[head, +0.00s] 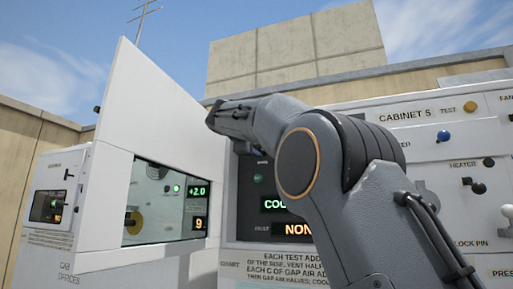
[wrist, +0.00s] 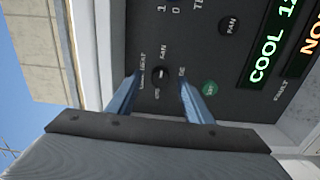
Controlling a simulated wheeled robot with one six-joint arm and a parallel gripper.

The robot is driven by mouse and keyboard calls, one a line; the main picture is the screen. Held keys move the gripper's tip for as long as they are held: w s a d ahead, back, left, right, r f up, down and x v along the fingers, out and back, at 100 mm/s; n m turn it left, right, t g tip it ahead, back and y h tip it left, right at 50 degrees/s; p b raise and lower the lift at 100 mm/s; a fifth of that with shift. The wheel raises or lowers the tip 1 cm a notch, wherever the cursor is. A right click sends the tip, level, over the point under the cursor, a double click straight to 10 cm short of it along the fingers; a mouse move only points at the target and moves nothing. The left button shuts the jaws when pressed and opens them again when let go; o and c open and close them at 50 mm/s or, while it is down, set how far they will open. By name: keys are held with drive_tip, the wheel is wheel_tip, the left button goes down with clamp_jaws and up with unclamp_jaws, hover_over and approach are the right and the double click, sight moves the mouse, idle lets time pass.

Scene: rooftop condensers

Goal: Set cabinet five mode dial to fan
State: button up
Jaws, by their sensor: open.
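Cabinet five (head: 400,112) stands at the right in the head view, labelled "CABINET 5". In the wrist view its dark control panel (wrist: 190,50) appears turned sideways. The small dark mode dial (wrist: 160,74) has a pale mark and lies between the fingertips. Labels around it include "HEAT", "FAN" and "OFF"; I cannot tell surely which one it points at. My gripper (wrist: 159,79) is open, with one blue finger on either side of the dial. I cannot tell whether the fingers touch it. In the head view my arm hides much of the panel.
A green button (wrist: 209,88) sits close to the right finger, and a black fan knob (wrist: 229,25) is farther up. A lit display (wrist: 272,42) begins "COOL". In the head view a white slanted panel with a window (head: 150,110) stands left of my gripper.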

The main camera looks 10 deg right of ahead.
drive_tip(key=shift+r+b+v, duration=0.15)
drive_tip(key=shift+b+v, duration=0.05)
drive_tip(key=shift+v, duration=1)
drive_tip(key=shift+r+b+v, duration=0.1)
drive_tip(key=shift+b+v, duration=0.1)
drive_tip(key=shift+v, duration=1)
drive_tip(key=shift+a, duration=0.35)
